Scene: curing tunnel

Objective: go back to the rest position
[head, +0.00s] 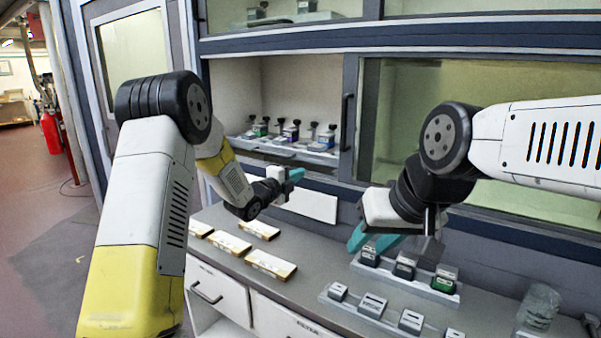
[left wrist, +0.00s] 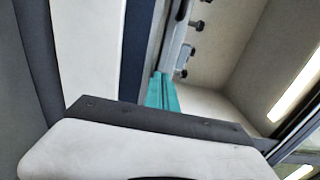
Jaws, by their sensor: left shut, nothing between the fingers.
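My left gripper (head: 294,175) has teal fingers and hangs in front of the cabinet, near the lower edge of its open bay. Its fingers are together and empty, and they also show in the left wrist view (left wrist: 162,92), pointing toward the bay. My right gripper (head: 374,238), also teal-fingered, is low over the counter by the back row of small blocks. Whether its fingers are apart or hold anything is unclear.
The open bay holds a tray (head: 290,152) with several small dark-topped items. Several flat cream packets (head: 270,264) lie on the counter (head: 310,285). Small blocks stand on two pale strips (head: 445,296). A clear glass (head: 538,306) stands at right. A dark handle (head: 346,122) projects beside the bay.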

